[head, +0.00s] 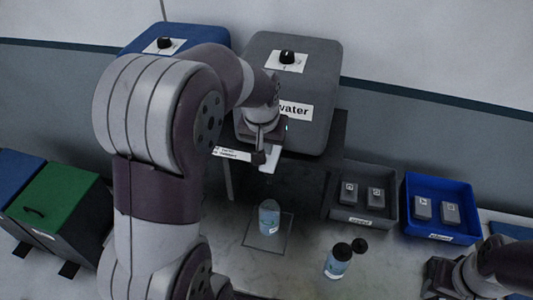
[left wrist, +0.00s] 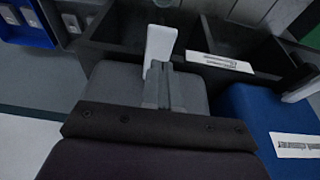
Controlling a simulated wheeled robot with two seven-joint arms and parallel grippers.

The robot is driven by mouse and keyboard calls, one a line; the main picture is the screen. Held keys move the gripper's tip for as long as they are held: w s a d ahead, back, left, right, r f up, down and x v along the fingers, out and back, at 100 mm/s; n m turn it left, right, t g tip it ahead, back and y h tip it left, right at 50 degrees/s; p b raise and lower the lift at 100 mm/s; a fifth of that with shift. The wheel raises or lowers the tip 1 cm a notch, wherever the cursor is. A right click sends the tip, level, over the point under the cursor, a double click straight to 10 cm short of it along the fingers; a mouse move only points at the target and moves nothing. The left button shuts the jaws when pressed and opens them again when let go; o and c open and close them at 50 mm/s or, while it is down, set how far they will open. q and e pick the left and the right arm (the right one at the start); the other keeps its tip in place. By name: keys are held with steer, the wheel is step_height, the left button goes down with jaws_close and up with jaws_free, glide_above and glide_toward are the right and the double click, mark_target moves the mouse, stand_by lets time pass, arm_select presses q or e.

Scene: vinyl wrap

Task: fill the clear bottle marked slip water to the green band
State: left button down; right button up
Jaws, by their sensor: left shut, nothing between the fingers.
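A clear bluish bottle (head: 268,218) stands upright and uncapped on a square pad (head: 254,240) below the front of the grey tank (head: 315,60), whose label ends in "water". The bottle's label, green band and liquid level are too small to read. My left gripper (head: 262,156) is shut and empty at the tank's front, beside a white lever (head: 271,160). In the left wrist view the shut fingers (left wrist: 164,85) point at the white lever (left wrist: 160,45); whether they touch is unclear. My right gripper (head: 438,280) is at the lower right, its fingers unclear.
A second bottle (head: 338,262) stands nearer, beside a black cap (head: 360,245). A grey bin (head: 364,222) and blue bin (head: 440,238) hold small blocks. A blue tank (head: 210,38) stands left, a green-lidded container (head: 62,200) further left.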

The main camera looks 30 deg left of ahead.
mark_target(269, 164)
arm_select(q)
steer(key=f, duration=0.2)
steer(key=f+p, duration=0.1)
steer(key=shift+w+d+f, duration=0.3)
steer(key=shift+f, duration=0.3)
steer(key=shift+s+a+f, duration=0.15)
steer(key=shift+a+f, duration=0.05)
